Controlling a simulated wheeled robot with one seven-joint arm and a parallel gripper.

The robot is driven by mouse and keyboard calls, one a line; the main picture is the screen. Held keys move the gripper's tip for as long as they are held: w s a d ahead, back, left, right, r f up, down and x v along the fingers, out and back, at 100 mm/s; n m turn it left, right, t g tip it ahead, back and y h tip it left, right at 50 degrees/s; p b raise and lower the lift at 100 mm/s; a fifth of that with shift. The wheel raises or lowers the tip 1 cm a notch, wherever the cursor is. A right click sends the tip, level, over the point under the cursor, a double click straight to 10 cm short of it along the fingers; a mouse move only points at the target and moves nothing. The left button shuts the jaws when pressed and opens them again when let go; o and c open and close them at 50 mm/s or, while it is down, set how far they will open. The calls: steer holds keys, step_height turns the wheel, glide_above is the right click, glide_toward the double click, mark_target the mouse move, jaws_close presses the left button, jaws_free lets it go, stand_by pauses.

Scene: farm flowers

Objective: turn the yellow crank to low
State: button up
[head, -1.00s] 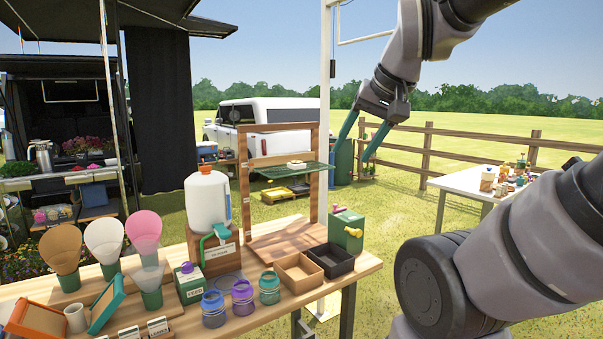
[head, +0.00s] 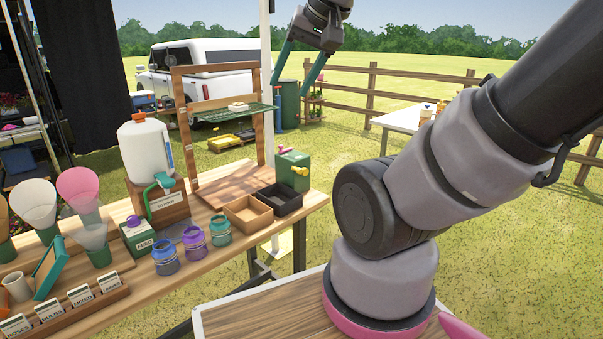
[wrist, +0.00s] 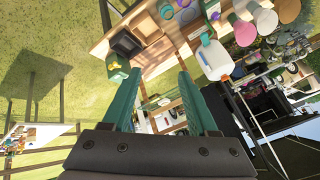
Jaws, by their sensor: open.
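A pink knob (head: 284,150) sits on top of this box. In the wrist view the green box (wrist: 116,77) lies left of the fingers, with a small yellow part near its top. My gripper (head: 291,88) has long green fingers, spread apart with nothing between them. It hangs in the air above the box, clear of the crank. Any marking for low is too small to read.
A wooden frame with a green mesh shelf (head: 235,112) stands left of the box. Brown and black trays (head: 278,200) are just in front. A white jug (head: 146,155), several jars and cones fill the table's left. Open air surrounds my gripper.

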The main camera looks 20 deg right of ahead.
steer(key=w+a+f+m+g+y, duration=0.1)
steer(key=w+f+m+g+y, duration=0.35)
steer(key=w+f, duration=0.45)
steer(key=m+t, duration=1.4)
steer(key=m, duration=0.9)
glide_toward(301, 172)
steer(key=x, duration=0.8)
steer(key=shift+w, duration=0.25)
jaws_close()
